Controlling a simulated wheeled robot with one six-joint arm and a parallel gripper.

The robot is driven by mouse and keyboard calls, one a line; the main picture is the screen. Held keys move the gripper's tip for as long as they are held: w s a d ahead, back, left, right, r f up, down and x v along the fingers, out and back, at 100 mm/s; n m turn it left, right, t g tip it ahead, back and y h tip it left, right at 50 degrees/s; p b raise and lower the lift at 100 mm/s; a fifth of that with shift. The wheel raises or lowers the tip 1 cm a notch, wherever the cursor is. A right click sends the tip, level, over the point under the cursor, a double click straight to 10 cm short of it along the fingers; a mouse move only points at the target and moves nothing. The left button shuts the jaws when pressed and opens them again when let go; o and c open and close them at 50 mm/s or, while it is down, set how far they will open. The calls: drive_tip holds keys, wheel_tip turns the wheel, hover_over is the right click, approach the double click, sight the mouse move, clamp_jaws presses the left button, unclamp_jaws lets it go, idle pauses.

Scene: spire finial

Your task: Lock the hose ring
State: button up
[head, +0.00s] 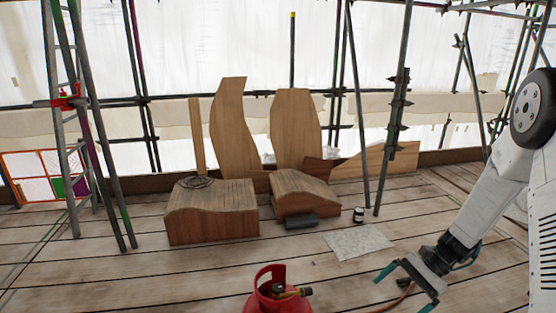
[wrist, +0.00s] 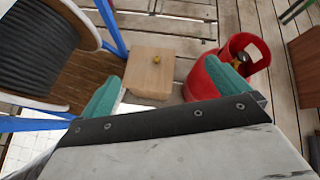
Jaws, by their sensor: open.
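A red gas cylinder (head: 262,301) stands at the bottom of the head view, its lower part cut off. A black and brass valve fitting (head: 287,291) sits inside its collar. An orange hose (head: 392,301) shows near my gripper. I cannot make out the ring on the hose. My gripper (head: 405,291) is open, right of the cylinder, with nothing visible between its teal fingers. In the wrist view the cylinder (wrist: 208,84) is at the right, partly behind one finger. A pale wooden block (wrist: 151,72) with a small brass piece (wrist: 156,59) on top shows between the fingers.
Wooden shaped pieces (head: 212,212) stand on the plank floor at the back. A black cup (head: 358,215) and a pale mat (head: 358,242) lie nearer. Scaffold poles (head: 394,130) rise behind. A blue-framed thing with a dark ribbed pad (wrist: 40,45) is at the wrist view's left.

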drive_tip(key=s+a+r+n+t+h, duration=0.2)
drive_tip(key=s+r+n+h, duration=0.3)
drive_tip(key=s+r, duration=0.6)
drive_tip(key=s+a+r+n+t+h, duration=0.2)
drive_tip(key=s+r+n+h, duration=0.3)
drive_tip(key=s+r, duration=0.6)
wheel_tip(320, 180, up, 6)
drive_tip(key=shift+s+f+n+t, duration=0.15)
drive_tip(key=shift+s+n+t, duration=0.25)
drive_tip(key=shift+n, duration=0.4)
